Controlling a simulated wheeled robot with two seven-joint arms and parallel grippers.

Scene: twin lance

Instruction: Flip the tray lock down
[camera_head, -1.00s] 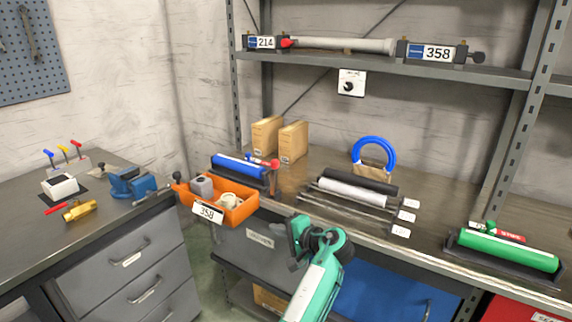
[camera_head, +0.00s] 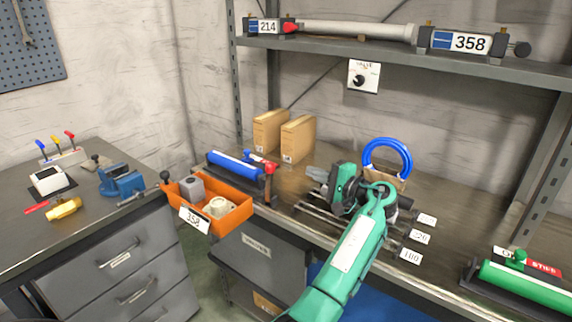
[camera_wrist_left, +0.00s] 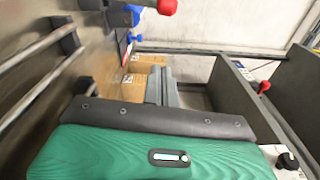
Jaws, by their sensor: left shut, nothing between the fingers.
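A blue roll (camera_head: 235,164) lies in a dark tray on the bench, left of centre in the head view. A red-ended lever (camera_head: 271,168) stands at the tray's right end; I take it for the tray lock, and it looks raised. A red knob (camera_wrist_left: 166,6) shows at the top of the left wrist view, with a blue end beside it. My left gripper (camera_head: 316,174) is shut and empty, right of the lever and apart from it, pointing left over the bench. Its grey fingers (camera_wrist_left: 162,88) also show in the left wrist view. My right gripper is out of view.
An orange bin (camera_head: 232,219) hangs at the bench's front edge. Cardboard boxes (camera_head: 297,139) stand behind the blue roll. Rods (camera_head: 330,224) and a blue ring (camera_head: 387,150) are near my left arm. A green roll (camera_head: 525,287) lies at far right. A shelf (camera_head: 400,59) runs above.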

